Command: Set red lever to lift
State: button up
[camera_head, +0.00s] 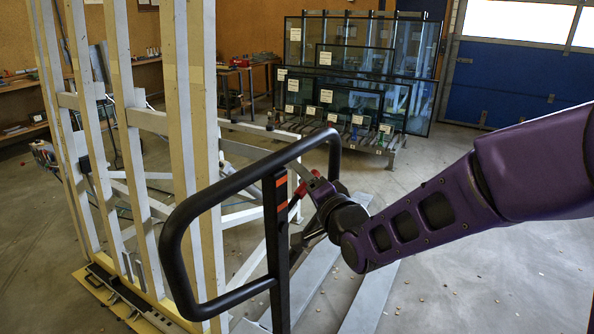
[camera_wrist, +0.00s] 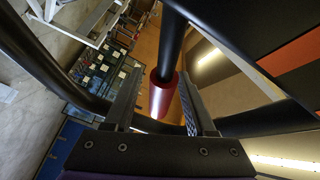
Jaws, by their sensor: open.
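The red lever shows in the wrist view as a dark rod with a red cylindrical end (camera_wrist: 163,94), which appears between the two fingers of my gripper (camera_wrist: 158,78). The fingers are apart, with space on either side of the red end; I cannot tell whether either one touches it. In the head view, a small red part (camera_head: 299,190) shows just behind the black handle frame, close to my gripper (camera_head: 312,184). The upright and my wrist hide much of the lever there.
A black tubular handle frame (camera_head: 240,186) with an orange-marked upright stands close around my gripper. The tall pale slatted glass frame (camera_head: 180,130) is at left. A rack of labelled glass panes (camera_head: 350,100) stands at the back.

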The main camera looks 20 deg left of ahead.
jog(key=shift+w+a, duration=0.15)
jog(key=shift+a, duration=0.05)
dwell(0.3)
grip_shut()
dwell(1.3)
